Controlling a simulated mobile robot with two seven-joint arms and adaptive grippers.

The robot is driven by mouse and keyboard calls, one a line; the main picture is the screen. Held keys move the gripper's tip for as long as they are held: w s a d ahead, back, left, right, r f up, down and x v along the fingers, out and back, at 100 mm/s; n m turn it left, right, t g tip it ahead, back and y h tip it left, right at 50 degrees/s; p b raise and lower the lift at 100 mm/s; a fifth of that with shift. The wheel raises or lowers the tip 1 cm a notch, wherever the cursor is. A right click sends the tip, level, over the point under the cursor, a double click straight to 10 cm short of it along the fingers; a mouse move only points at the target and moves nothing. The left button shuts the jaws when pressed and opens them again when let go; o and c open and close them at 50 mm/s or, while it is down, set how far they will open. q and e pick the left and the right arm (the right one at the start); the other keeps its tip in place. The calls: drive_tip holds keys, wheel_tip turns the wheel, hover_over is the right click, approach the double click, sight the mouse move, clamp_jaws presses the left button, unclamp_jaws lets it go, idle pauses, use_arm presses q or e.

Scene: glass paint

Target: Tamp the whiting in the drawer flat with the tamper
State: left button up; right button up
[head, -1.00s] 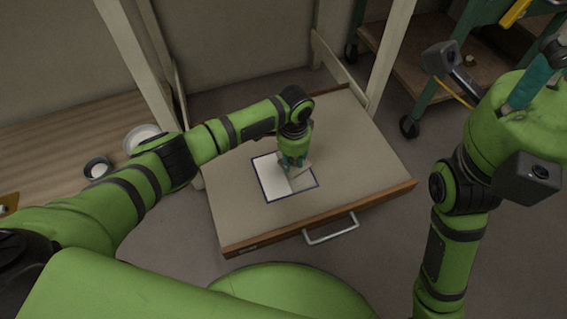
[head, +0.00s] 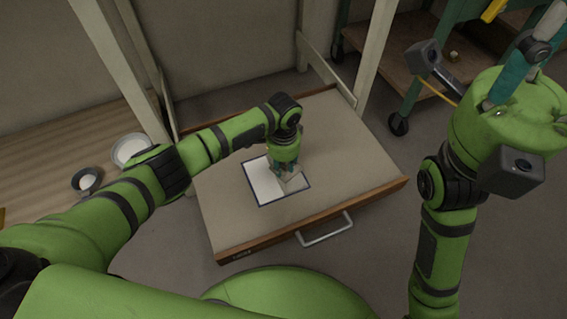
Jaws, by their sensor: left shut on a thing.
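The drawer (head: 225,215) is pulled out, with a wooden front and a metal handle. On its beige surface is a dark-bordered rectangle, with white whiting (head: 264,184) on its left side and a greyer right side. My left gripper (head: 285,171) points down over the right part of this rectangle. It is shut on the tamper (head: 295,184), a small greyish block mostly hidden beneath it. I cannot tell whether the tamper touches the whiting.
A white bowl (head: 128,149) and a small dark dish (head: 87,181) with white contents stand on the wooden surface at left. Pale posts (head: 376,55) rise behind the drawer. A green wheeled cart (head: 408,95) stands at upper right.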

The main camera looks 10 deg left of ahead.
use_arm(q)
drive_tip(key=shift+f, duration=0.25)
idle(0.6)
drive_tip(key=shift+r, duration=0.1)
drive_tip(key=shift+r+p, duration=1)
drive_tip(key=shift+p, duration=0.35)
wheel_tip(320, 180, up, 4)
drive_tip(key=p, duration=0.5)
drive_tip(key=shift+r, duration=0.1)
